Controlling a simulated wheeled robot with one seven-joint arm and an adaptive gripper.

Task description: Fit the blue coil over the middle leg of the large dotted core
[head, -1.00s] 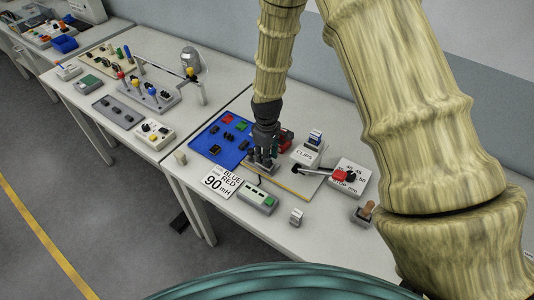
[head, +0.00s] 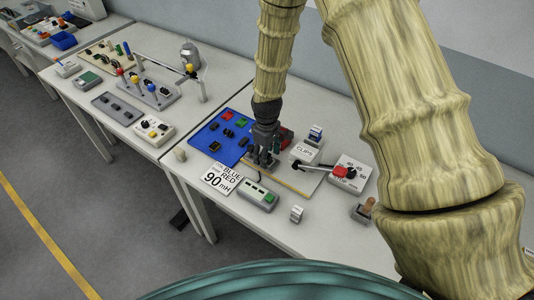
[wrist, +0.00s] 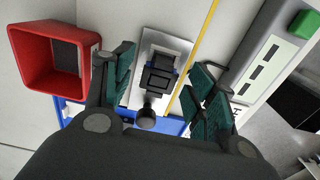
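My gripper (wrist: 163,88) is open, with green-padded fingers standing apart on either side of a dark core-like block (wrist: 160,80) on a silver plate (wrist: 136,86). The block shows a rectangular frame shape; I cannot make out dots on it, nor tell whether a coil is around it. The fingers do not visibly touch it. In the head view my gripper (head: 263,158) is low over the work board, beside the blue mat (head: 204,150), and hides what is under it. No blue coil can be clearly picked out.
A red square-mouthed bin (wrist: 46,58) stands left of the fingers in the wrist view. A grey device with a green button (head: 257,195) lies in front of the board. A CLIPS box (head: 306,151), a dial box (head: 350,174) and a "90 mH" card (head: 218,180) are close by.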

